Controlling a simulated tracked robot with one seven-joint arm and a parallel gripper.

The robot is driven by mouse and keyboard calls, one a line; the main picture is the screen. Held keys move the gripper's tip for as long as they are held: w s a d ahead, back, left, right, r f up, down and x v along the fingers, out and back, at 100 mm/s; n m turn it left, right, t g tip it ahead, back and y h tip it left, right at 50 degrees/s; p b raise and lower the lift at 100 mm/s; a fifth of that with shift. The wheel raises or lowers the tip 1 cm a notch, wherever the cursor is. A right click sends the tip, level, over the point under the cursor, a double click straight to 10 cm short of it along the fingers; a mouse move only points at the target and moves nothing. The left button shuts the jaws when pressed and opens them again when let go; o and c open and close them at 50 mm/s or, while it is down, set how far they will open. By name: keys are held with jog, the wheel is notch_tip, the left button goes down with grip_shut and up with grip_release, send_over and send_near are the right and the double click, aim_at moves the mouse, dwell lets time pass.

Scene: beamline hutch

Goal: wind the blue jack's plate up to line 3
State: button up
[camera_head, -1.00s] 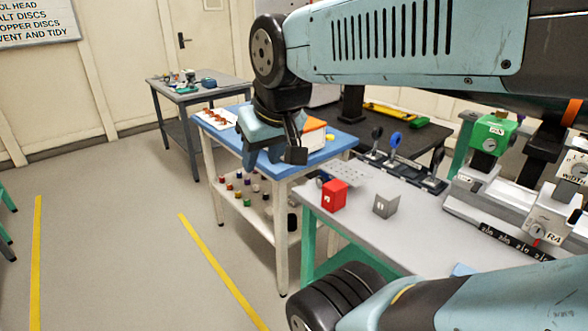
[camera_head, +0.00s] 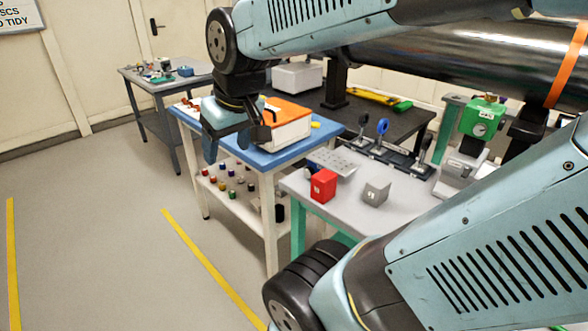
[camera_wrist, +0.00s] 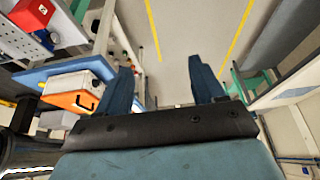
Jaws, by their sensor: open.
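My gripper (camera_head: 236,142) hangs open and empty in the head view, in front of the blue-topped trolley (camera_head: 262,160). In the wrist view its two fingers (camera_wrist: 160,78) are spread, with only floor between them. I cannot make out a blue jack, its plate or a line scale for certain. A small blue object (camera_head: 185,71) stands on the far grey table (camera_head: 135,75); it is too small to identify. My arm covers much of the right side of the head view.
An orange-lidded white box (camera_head: 285,128) sits on the trolley, with several small coloured pieces on its lower shelf. A red block (camera_head: 323,186) and a grey block (camera_head: 376,192) stand on the grey bench (camera_head: 345,215). Floor at the left is open, with yellow lines.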

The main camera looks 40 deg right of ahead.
jog(key=w+d+f+n+g, duration=0.2)
jog(key=w+f, duration=0.4)
jog(key=f, duration=0.1)
jog(key=n+g+h, duration=0.4)
jog(key=n+h, duration=1)
jog(key=n, duration=0.4)
send_near(306, 171)
jog(key=x, duration=0.9)
jog(key=shift+s+d+f, duration=0.1)
jog(key=shift+d+f, duration=0.05)
jog(key=shift+d, duration=0.1)
jog(key=shift+c, duration=0.4)
